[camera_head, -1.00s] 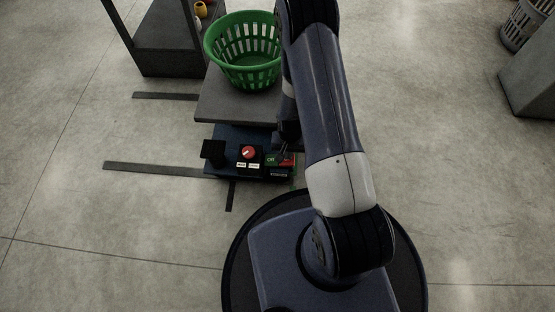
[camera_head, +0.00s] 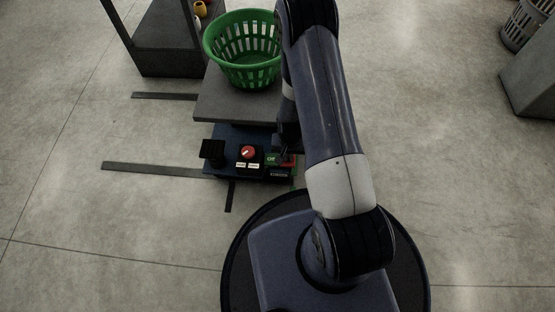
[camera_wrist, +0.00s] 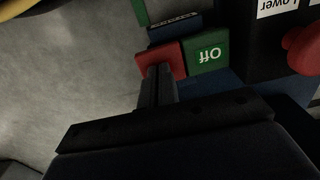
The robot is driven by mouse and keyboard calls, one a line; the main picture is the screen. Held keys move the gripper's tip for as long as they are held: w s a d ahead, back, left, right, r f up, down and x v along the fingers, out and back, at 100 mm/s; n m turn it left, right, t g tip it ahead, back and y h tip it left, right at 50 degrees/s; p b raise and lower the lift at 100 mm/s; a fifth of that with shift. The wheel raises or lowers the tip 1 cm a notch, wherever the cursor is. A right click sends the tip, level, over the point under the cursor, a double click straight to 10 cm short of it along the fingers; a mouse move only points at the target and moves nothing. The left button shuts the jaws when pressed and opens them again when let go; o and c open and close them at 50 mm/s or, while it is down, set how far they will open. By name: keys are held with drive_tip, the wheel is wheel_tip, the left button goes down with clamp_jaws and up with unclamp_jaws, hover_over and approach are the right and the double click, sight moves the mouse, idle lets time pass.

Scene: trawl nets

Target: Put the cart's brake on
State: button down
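The brake switch is a two-part rocker on the cart's blue deck (camera_head: 222,168), with a green half marked "Off" (camera_head: 271,158) and a red half (camera_head: 291,163) to its right. In the wrist view the green half (camera_wrist: 207,53) shows upside-down lettering, and the red half (camera_wrist: 161,57) is beside it. My gripper (camera_wrist: 158,72) is shut and empty, its fingertips at the red half and covering part of it. Whether they touch it or are just above it I cannot tell. A dark label plate (camera_wrist: 174,27) lies beside the switch; its text is too small to read.
A box with a red knob (camera_head: 248,152) and two white labels stands left of the switch; one label reads "Lower" in the wrist view. A black block (camera_head: 212,150) is further left. A green basket (camera_head: 247,75) sits on the grey platform (camera_head: 222,108) behind.

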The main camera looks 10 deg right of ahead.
drive_tip(key=shift+f, duration=0.2)
drive_tip(key=shift+r, duration=0.1)
drive_tip(key=shift+r+p, duration=2.25)
drive_tip(key=shift+r, duration=1.2)
drive_tip(key=shift+f, duration=0.15)
wheel_tip(320, 180, down, 7)
drive_tip(key=b, duration=0.5)
drive_tip(key=shift+r, duration=0.2)
drive_tip(key=shift+r+p, duration=0.1)
drive_tip(key=shift+p, duration=0.2)
